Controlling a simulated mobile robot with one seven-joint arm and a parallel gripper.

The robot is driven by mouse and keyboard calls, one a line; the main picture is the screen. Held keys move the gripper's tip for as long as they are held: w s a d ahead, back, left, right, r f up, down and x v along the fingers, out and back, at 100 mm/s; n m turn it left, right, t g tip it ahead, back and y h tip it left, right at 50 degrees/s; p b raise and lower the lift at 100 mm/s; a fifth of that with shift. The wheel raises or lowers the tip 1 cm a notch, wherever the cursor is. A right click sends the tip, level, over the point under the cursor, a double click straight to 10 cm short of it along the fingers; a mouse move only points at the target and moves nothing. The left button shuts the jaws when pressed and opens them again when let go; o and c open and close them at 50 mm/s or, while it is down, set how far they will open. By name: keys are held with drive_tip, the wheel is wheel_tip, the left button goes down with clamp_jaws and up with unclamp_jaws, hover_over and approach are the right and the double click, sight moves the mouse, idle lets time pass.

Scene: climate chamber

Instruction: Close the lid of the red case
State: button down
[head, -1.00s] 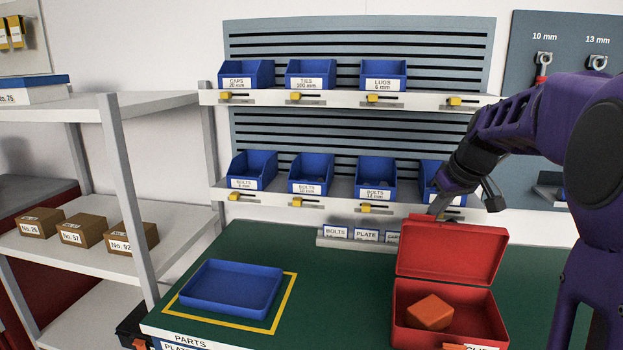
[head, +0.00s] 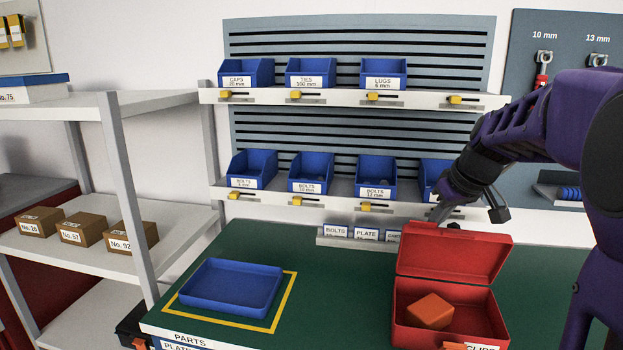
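The red case (head: 398,325) stands at the right of the green bench, with its lid (head: 452,250) raised at the back. An orange block (head: 430,311) lies inside the case. My gripper (head: 440,213) is behind the upper edge of the lid, near its left corner. Its fingertips are partly hidden by the lid, so I cannot tell whether it is open or shut, or whether it touches the lid.
A blue tray (head: 228,309) sits in a yellow outline on the green bench (head: 335,300), left of the case. Small labelled holders (head: 366,234) stand at the bench's back. Blue bins (head: 375,178) fill the shelf (head: 330,195) above my gripper's left.

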drive_tip(key=shift+s+a+f, duration=0.15)
drive_tip(key=shift+s+f, duration=0.15)
drive_tip(key=shift+s, duration=0.3)
drive_tip(key=shift+s+a+f, duration=0.15)
drive_tip(key=shift+s+f, duration=0.1)
drive_tip(key=shift+s, duration=0.35)
drive_tip(key=shift+r, duration=0.15)
drive_tip(key=shift+r+p, duration=2.95)
drive_tip(key=shift+r, duration=0.95)
